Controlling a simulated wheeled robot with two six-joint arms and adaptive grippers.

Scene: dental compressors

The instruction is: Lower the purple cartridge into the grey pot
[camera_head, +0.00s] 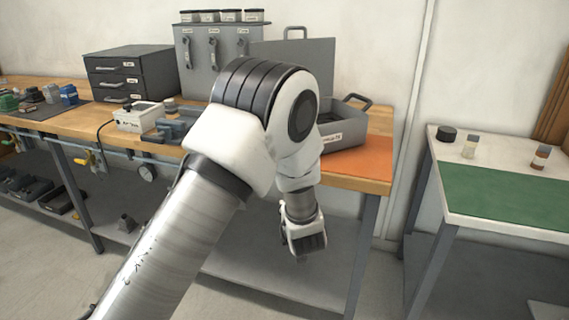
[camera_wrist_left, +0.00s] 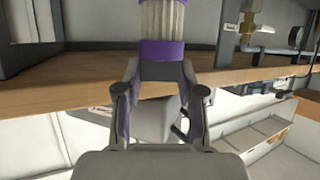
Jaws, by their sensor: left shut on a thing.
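The purple cartridge, with a white pleated body and a purple band (camera_wrist_left: 162,50), stands out from between my left fingers in the left wrist view. Its top runs out of that frame. My left gripper (camera_wrist_left: 160,88) is shut on its near end. In the head view the left gripper (camera_head: 304,242) is in front of the bench, below the top's front edge, and the cartridge cannot be made out there. I cannot identify the grey pot for certain in either view. My right gripper is not in view.
The wooden bench (camera_head: 88,122) carries a dark drawer unit (camera_head: 128,75), a grey open bin (camera_head: 346,122) on an orange mat, and a white box (camera_head: 138,117). A table with a green mat (camera_head: 505,196) stands at the right. Bare floor lies between them.

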